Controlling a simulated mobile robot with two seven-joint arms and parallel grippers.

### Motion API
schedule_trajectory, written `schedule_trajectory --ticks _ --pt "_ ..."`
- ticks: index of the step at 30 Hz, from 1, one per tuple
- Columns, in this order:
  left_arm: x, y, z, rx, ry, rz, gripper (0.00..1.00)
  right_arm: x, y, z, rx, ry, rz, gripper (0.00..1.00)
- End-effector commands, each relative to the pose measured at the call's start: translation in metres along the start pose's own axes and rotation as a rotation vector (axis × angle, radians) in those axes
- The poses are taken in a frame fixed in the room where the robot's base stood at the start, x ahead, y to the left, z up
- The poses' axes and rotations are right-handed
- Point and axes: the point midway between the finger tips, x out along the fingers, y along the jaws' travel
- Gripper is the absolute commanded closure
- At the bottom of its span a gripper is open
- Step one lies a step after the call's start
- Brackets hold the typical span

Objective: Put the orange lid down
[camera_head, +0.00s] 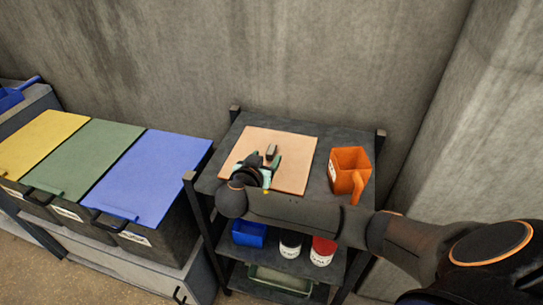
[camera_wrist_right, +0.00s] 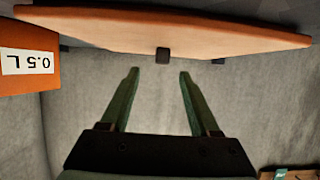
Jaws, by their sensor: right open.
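The orange lid (camera_head: 296,171) is a flat, pale orange square panel on the top of the dark shelf rack. It looks level there. A small dark handle (camera_head: 271,151) sits near its middle. In the right wrist view the lid (camera_wrist_right: 230,35) spans the top, with the dark handle (camera_wrist_right: 163,55) at its edge-on face. My right gripper (camera_head: 267,160) is over the lid, close to the handle. Its two green fingers (camera_wrist_right: 158,76) are spread, with nothing between them, and the handle is just beyond their tips. My left gripper is not in view.
An orange measuring jug (camera_head: 349,170) stands right of the lid, beyond my right forearm; it shows in the wrist view (camera_wrist_right: 28,76) marked 0.5 L. Bins with yellow (camera_head: 42,140), green (camera_head: 90,155) and blue (camera_head: 150,172) lids stand left. A concrete wall is behind. Lower shelves hold containers.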

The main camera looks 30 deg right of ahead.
Motion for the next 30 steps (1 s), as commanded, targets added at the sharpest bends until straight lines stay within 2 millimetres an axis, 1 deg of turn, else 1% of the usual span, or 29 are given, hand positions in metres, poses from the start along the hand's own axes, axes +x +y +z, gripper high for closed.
schedule_trajectory --ticks 1,8,13,15,17,21,26,30 --pt "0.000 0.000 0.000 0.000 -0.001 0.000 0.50 0.007 0.000 -0.001 -0.003 0.002 0.001 0.38" --pt "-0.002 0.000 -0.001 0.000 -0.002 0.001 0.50 0.024 -0.001 -0.002 -0.001 0.001 0.000 0.38" --pt "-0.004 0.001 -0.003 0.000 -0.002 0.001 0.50 0.049 -0.002 -0.005 -0.001 0.002 0.003 0.38" --pt "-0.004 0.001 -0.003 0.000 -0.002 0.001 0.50 0.058 -0.002 -0.003 -0.003 0.001 0.001 0.38" --pt "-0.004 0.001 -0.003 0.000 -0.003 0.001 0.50 0.064 -0.002 -0.002 -0.002 0.000 0.001 0.38" --pt "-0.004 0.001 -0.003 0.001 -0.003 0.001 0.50 0.069 -0.002 -0.002 -0.001 -0.002 -0.002 0.38" --pt "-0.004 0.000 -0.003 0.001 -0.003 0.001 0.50 0.069 -0.002 -0.002 -0.001 -0.002 -0.002 0.38" --pt "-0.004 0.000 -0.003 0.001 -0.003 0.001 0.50 0.069 -0.002 -0.002 -0.001 -0.002 -0.002 0.52"
